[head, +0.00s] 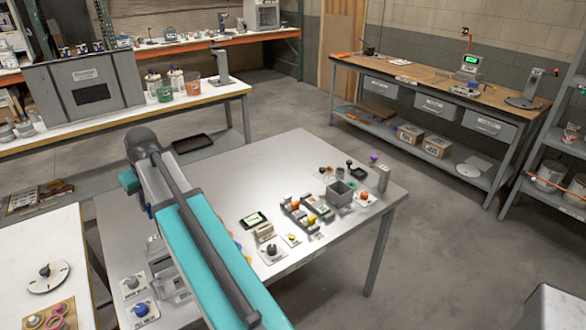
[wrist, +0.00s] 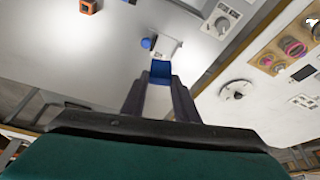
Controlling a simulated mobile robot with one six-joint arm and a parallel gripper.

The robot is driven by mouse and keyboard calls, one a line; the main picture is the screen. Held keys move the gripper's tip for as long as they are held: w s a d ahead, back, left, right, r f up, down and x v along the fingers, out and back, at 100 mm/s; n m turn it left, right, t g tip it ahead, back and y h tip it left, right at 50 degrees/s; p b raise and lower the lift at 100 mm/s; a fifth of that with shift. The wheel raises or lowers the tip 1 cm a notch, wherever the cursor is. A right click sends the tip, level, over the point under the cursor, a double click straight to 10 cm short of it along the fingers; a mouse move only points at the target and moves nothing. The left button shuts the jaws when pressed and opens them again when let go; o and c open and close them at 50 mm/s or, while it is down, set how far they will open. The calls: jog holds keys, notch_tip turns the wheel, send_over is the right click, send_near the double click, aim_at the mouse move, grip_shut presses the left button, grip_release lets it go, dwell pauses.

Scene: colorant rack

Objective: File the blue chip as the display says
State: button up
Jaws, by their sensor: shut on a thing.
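In the wrist view my gripper (wrist: 160,82) is shut on the blue chip (wrist: 161,69), which shows between the fingertips above the grey table. In the head view my own arm covers the left part of that table, and I cannot make out the gripper or chip there. A small dark display (head: 253,220) with a pale lit screen lies on the table right of my arm; its text is too small to read. A dark rack (head: 299,218) with coloured pieces in it stands farther right.
In the wrist view, a blue knob (wrist: 146,43), a dial plate (wrist: 222,24) and an orange block (wrist: 89,6) are near. The table's far middle is clear.

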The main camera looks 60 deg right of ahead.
jog(key=s+d+f+m+p, duration=0.15)
jog(key=s+d, duration=0.35)
jog(key=d, duration=0.8)
jog(key=s+d+f+p, duration=0.15)
jog(key=s+d, duration=0.25)
jog(key=d, duration=1)
jog(key=s+d+f+m+p, duration=0.15)
jog(key=s+d, duration=0.35)
jog(key=d, duration=0.8)
jog(key=s+d+f+h, duration=0.1)
jog(key=s+d+f, duration=0.2)
jog(key=s+d, duration=0.7)
jog(key=shift+d+f+p, duration=0.25)
jog(key=shift+d+p, duration=0.1)
jog(key=shift+d, duration=0.4)
jog(key=shift+s+f, duration=0.1)
jog(key=shift+f, duration=0.05)
jog(key=shift+f+b, duration=1.7)
jog(key=shift+f, duration=0.9)
jog(key=shift+f+b, duration=1)
jog(key=shift+f, duration=0.3)
